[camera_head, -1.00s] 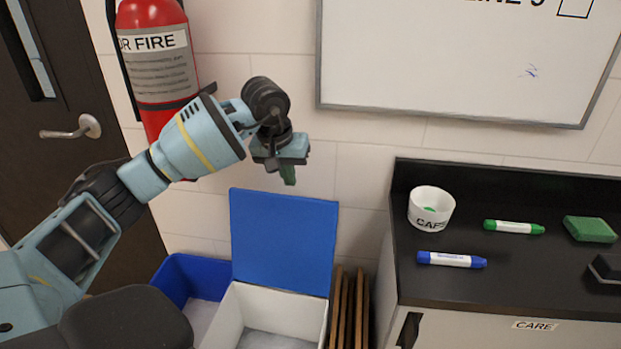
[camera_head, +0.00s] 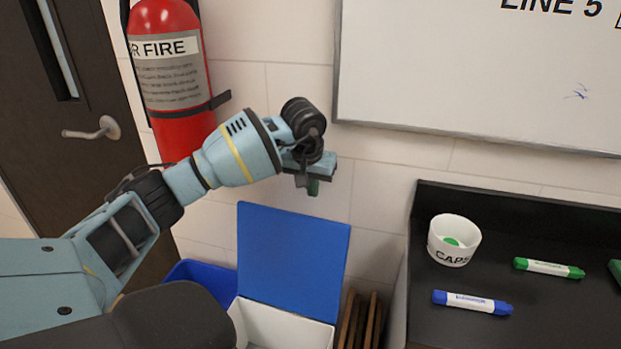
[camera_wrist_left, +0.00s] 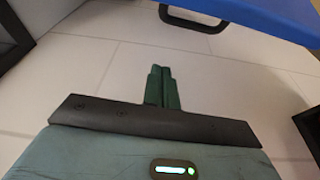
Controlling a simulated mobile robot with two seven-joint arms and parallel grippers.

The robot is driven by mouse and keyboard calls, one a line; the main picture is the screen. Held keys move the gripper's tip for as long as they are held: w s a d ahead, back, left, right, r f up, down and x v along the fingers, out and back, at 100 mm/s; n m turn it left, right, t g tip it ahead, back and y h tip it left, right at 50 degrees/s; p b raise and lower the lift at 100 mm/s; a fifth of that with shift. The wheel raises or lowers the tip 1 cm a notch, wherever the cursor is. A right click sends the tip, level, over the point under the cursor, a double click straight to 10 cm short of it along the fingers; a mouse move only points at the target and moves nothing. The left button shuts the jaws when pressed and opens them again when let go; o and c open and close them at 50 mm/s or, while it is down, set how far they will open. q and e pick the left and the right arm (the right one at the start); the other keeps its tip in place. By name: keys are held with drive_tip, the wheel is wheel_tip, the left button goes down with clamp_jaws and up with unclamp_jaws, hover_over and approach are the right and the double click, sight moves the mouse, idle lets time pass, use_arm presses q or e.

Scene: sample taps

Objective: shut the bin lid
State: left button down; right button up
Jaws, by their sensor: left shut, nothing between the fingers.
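The blue bin lid (camera_head: 292,262) stands open, upright at the back of the white bin (camera_head: 280,326), close to the wall. The bin's inside shows only in part at the bottom of the head view. My left gripper (camera_head: 313,187) is shut and empty, above the lid's top edge and apart from it. In the left wrist view its green fingers (camera_wrist_left: 162,88) are together, and the blue lid (camera_wrist_left: 265,15) shows at the upper right with a dark handle loop (camera_wrist_left: 193,17). My right gripper is not in view.
A blue open bin (camera_head: 205,275) stands left of the white one, partly behind my arm. Brown boards (camera_head: 358,320) lean at its right. A black counter (camera_head: 470,325) holds a caps cup (camera_head: 453,241) and markers. A fire extinguisher (camera_head: 172,75) hangs on the wall.

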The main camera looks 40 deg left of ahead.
use_arm(q)
drive_tip(key=x, duration=0.4)
drive_tip(key=shift+f, duration=0.35)
drive_tip(key=s, duration=0.1)
drive_tip(key=s+d+p, duration=0.1)
drive_tip(key=s, duration=0.1)
drive_tip(key=shift+s+d+r, duration=0.25)
drive_tip(key=shift+s+r, duration=0.05)
drive_tip(key=shift+r, duration=0.05)
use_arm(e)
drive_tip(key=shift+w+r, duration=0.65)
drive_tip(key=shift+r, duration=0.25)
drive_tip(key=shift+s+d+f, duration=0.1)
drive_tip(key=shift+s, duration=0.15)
